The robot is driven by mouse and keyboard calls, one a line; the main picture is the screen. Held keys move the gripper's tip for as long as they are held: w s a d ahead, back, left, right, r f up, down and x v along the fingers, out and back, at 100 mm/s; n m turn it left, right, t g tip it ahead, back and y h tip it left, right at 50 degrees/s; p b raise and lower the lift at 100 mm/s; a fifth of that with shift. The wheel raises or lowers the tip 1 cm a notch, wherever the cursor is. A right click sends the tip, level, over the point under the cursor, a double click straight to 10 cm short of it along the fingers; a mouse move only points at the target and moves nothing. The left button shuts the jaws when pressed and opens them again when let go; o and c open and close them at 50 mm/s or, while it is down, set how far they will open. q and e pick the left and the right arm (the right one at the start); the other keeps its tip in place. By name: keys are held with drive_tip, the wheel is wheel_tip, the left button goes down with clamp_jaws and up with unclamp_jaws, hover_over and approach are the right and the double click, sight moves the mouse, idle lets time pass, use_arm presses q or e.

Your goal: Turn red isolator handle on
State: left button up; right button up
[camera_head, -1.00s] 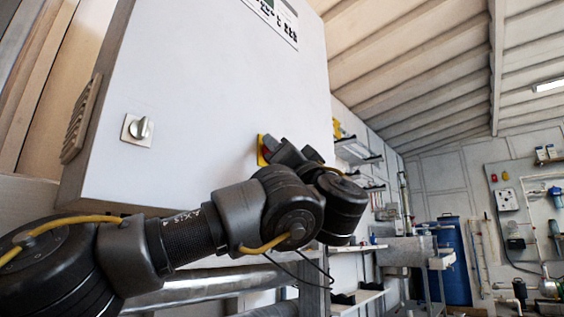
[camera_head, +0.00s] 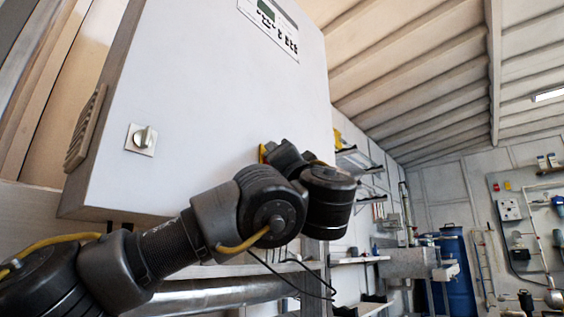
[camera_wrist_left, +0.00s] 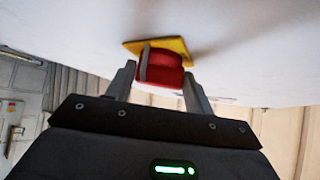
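The red isolator handle (camera_wrist_left: 165,68) sits on a yellow square plate (camera_wrist_left: 178,46) on the cabinet face, in the left wrist view. A grey bar shows on the handle's left part. My left gripper (camera_wrist_left: 160,88) is open, its fingers apart, with the handle between and just beyond their tips. A small gap shows on the left; I cannot tell if the right finger touches. In the head view my left gripper (camera_head: 283,154) covers the handle, and only a sliver of the yellow plate (camera_head: 263,152) shows. My right gripper is in neither view.
The pale control cabinet (camera_head: 215,90) carries a grey rotary switch (camera_head: 141,138) and a display panel (camera_head: 270,25) at its top. A metal pipe (camera_head: 215,293) runs below it. A blue barrel (camera_head: 453,265) and shelves stand farther back at right.

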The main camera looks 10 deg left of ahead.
use_arm(q)
drive_tip(key=o, duration=0.3)
drive_tip(key=shift+o, duration=0.2)
drive_tip(key=p+v, duration=0.2)
drive_tip(key=v, duration=0.9)
drive_tip(key=shift+w+a, duration=0.1)
drive_tip(key=shift+c, duration=0.4)
